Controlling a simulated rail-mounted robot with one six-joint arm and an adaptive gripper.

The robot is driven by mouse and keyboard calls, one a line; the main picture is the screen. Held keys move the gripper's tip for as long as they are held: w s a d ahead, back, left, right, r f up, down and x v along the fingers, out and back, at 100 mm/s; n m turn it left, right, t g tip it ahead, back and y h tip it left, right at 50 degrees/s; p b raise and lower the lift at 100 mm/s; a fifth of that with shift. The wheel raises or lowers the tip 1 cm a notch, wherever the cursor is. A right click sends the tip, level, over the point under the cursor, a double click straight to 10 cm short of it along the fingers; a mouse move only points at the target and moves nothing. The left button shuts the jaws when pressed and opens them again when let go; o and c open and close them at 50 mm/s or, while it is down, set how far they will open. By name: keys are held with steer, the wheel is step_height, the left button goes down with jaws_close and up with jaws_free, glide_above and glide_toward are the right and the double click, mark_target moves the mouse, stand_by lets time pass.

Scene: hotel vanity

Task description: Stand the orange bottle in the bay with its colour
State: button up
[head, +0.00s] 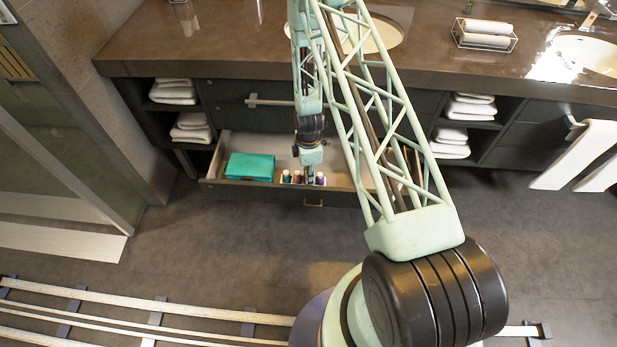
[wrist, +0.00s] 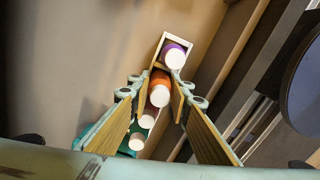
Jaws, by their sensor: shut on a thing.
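The orange bottle (wrist: 160,78), with a white cap, is between the two fingers of my gripper (wrist: 162,90) in the wrist view. The fingers are shut on it. It lines up with the row of bottles in a narrow pale rack (wrist: 164,37); I cannot tell whether its base rests in a bay. A purple bottle (wrist: 177,46) stands in the rack's end bay. Another purple-toned bottle (wrist: 150,112) and a green one (wrist: 133,129) are on the other side. In the head view my gripper (head: 310,172) points down into the open drawer; the orange bottle is mostly hidden there.
The open drawer (head: 215,165) holds a teal box (head: 250,167) left of the bottles. Its front wall and the dark counter (head: 230,40) above are close to my arm. Shelves of folded towels (head: 193,128) flank the drawer.

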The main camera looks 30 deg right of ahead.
steer(key=shift+r+p, duration=0.45)
steer(key=shift+r, duration=0.8)
steer(key=shift+b, duration=0.65)
stand_by(3.5)
steer(key=shift+f+b, duration=0.8)
steer(key=shift+f, duration=0.55)
stand_by(1.2)
